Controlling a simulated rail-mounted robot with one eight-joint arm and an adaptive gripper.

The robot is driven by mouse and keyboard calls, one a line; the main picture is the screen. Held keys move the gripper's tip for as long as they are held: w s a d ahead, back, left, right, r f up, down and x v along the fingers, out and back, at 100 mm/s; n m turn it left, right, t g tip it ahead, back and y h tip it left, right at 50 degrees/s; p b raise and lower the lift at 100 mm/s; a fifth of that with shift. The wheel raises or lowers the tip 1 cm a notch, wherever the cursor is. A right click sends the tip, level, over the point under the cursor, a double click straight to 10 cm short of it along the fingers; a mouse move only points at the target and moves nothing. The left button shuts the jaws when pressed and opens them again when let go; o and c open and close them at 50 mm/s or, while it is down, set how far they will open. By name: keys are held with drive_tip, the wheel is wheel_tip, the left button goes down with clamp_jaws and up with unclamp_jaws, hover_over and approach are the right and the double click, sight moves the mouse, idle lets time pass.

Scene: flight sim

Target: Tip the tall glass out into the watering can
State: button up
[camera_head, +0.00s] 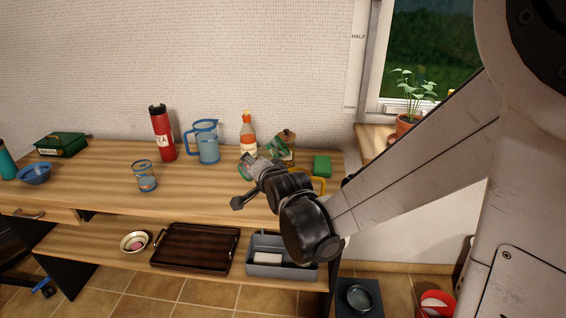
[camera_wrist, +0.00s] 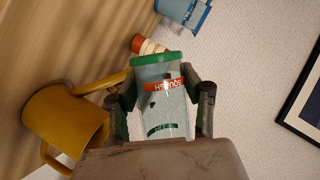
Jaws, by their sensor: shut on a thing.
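My gripper (camera_wrist: 160,95) is shut on a tall clear glass (camera_wrist: 160,92) with a green rim and a red printed band, its fingers on either side. The glass is tipped over, lying close to level, its rim pointing away from my wrist. What is inside it is hard to tell. The yellow watering can (camera_wrist: 62,118) stands on the table below and beside the glass, apart from it. In the head view my gripper (camera_head: 257,165) is over the table's right part. The watering can (camera_head: 319,184) is partly hidden behind my arm there.
A blue-rimmed pitcher (camera_head: 207,142), red flask (camera_head: 161,133) and orange-topped bottle (camera_head: 248,132) stand at the back. A blue-rimmed glass (camera_head: 145,178) stands left; the table's front middle is clear.

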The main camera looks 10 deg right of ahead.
drive_tip(key=shift+a+r+m+p, duration=0.2)
drive_tip(key=shift+r+m+p, duration=0.2)
drive_tip(key=shift+r+m, duration=0.25)
idle(0.5)
drive_tip(key=shift+a+r+m+t+y, duration=0.15)
drive_tip(key=shift+m+t+y, duration=0.15)
drive_tip(key=shift+m+y, duration=0.4)
idle(0.5)
drive_tip(key=shift+d+m+t+b, duration=0.3)
drive_tip(key=shift+d+m+b, duration=0.2)
drive_tip(key=shift+d+m, duration=0.1)
idle(0.5)
drive_tip(key=shift+d+m+y+b, duration=0.15)
drive_tip(key=shift+m+y+b, duration=0.45)
drive_tip(key=shift+m+b, duration=0.1)
idle(1.0)
drive_tip(key=shift+d+r+m+t, duration=0.15)
drive_tip(key=shift+r+m+t, duration=0.25)
drive_tip(key=shift+r+m, duration=0.1)
idle(0.6)
drive_tip(key=shift+f+n, duration=0.4)
drive_tip(key=shift+n, duration=0.05)
drive_tip(key=shift+a+n+g+p, duration=0.3)
drive_tip(key=shift+n+g+p, duration=0.1)
drive_tip(key=shift+n+p, duration=0.35)
drive_tip(key=shift+f+h, duration=0.1)
drive_tip(key=shift+h, duration=0.3)
